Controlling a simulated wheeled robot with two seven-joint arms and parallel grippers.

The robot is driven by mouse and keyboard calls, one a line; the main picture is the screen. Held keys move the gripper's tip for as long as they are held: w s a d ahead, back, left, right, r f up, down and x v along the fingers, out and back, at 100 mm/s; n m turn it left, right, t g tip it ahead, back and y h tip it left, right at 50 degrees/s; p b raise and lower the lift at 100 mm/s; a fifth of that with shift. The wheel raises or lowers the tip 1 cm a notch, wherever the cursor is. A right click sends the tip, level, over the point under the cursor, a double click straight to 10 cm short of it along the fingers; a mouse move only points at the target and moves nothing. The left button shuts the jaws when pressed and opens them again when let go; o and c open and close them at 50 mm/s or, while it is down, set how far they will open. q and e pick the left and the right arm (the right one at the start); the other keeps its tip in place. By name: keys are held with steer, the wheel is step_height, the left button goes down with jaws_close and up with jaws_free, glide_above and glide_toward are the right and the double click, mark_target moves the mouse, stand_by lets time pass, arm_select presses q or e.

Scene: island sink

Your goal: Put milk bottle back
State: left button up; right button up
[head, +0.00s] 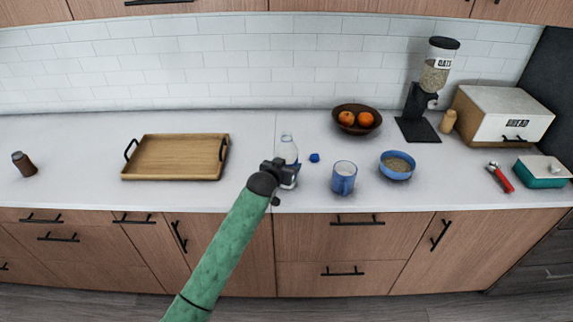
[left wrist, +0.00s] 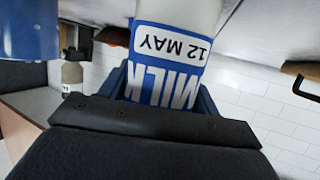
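The milk bottle (head: 288,148) stands upright on the counter, left of the blue mug, with a clear top and a blue-and-white label. My left gripper (head: 282,172) is at its lower part, with the fingers on both sides. In the left wrist view the milk bottle (left wrist: 168,65) appears upside down, labelled "MILK" and "12 MAY". There the fingers of my left gripper (left wrist: 163,95) lie close against both sides of the label and look shut on it. A small blue cap (head: 314,157) lies on the counter right of the bottle. My right gripper is out of view.
The blue mug (head: 344,178) and blue bowl (head: 397,166) stand right of the bottle; a fruit bowl (head: 357,119) is behind. A wooden tray (head: 176,157) lies left. An oats dispenser (head: 431,85), bread box (head: 503,115) and red-handled tool (head: 500,178) are farther right. Far-left counter is mostly clear.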

arm_select(q)
steer(key=o, duration=0.4)
steer(key=shift+o, duration=0.2)
steer(key=shift+r, duration=0.1)
steer(key=shift+s, duration=0.15)
steer(key=b+v, duration=0.4)
steer(key=v, duration=0.7)
steer(key=shift+s+a+r, duration=0.15)
steer(key=shift+s+a, duration=0.05)
steer(key=shift+s, duration=0.1)
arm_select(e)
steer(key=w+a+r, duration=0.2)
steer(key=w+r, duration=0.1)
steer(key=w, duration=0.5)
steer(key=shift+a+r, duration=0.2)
